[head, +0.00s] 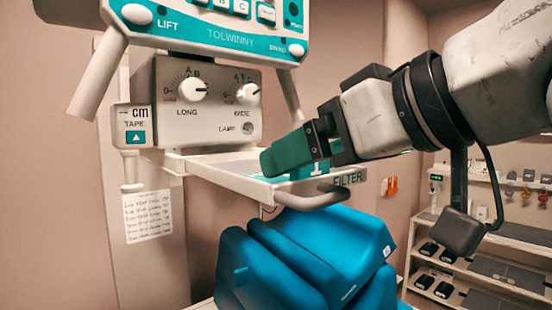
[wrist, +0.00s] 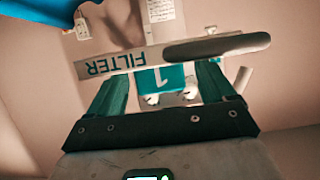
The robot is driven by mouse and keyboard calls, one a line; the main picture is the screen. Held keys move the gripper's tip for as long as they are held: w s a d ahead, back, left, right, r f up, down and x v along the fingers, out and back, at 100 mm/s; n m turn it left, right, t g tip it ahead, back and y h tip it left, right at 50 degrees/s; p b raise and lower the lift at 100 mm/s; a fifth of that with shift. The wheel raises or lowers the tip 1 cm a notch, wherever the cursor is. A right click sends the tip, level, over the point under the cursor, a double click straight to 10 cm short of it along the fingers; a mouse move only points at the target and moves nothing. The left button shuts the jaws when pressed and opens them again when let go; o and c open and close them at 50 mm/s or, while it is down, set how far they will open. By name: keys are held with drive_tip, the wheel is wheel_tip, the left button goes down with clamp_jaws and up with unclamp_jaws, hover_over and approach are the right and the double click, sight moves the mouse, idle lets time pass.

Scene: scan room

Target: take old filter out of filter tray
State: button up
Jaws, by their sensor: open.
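The filter tray (head: 228,180) is a pale tray marked FILTER, with a grey handle (head: 305,197) at its front. It juts out below the control box; its labelled edge (wrist: 145,58) also shows in the wrist view. The old filter seems to be the teal piece marked 1 (wrist: 160,78), at the tray. In the head view it is mostly hidden behind my gripper (head: 268,160). My gripper has teal fingers and is open over the tray. In the wrist view the filter shows between the two spread fingers (wrist: 162,72); I cannot tell whether they touch it.
The cream control box (head: 208,105) with dials stands right behind the tray, with a teal-and-white panel (head: 215,30) and its handles above. Blue cushions (head: 320,250) lie below the tray. Shelves (head: 470,265) stand at the right.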

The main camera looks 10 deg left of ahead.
drive_tip(key=shift+w+a+f, duration=0.1)
drive_tip(key=shift+w+a, duration=0.05)
drive_tip(key=shift+c, duration=0.5)
drive_tip(key=c, duration=1)
